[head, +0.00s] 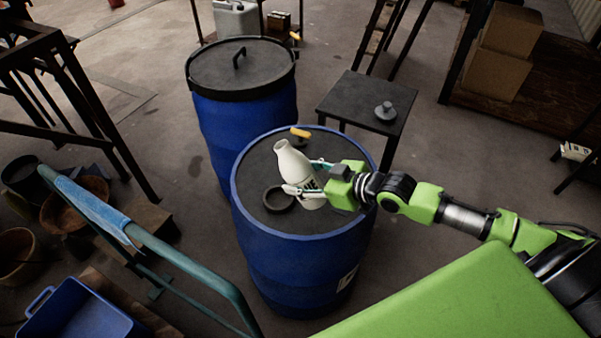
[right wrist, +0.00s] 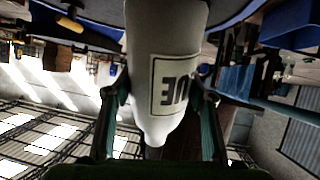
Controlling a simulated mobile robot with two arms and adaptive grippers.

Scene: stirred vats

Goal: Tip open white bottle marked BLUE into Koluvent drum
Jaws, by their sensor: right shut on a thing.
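The white bottle (head: 296,168) is held over the top of the front blue drum (head: 300,255), its narrow neck up and leaning a little to the left. In the right wrist view the bottle (right wrist: 165,40) shows a label with the letters "UE" upside down. My right gripper (head: 305,178) is shut around the bottle's body. The front drum has a dark top with a black ring (head: 278,198) beside the bottle's lower part. A pale label on this drum's side is too small to read, so I cannot tell its name. My left gripper is not in view.
A second blue drum (head: 242,105) with a black handled lid stands behind. A yellow-handled item (head: 300,132) lies at the front drum's far rim. A small dark table (head: 350,98) holds a grey knobbed object (head: 385,110). A teal rail (head: 190,265) runs at left.

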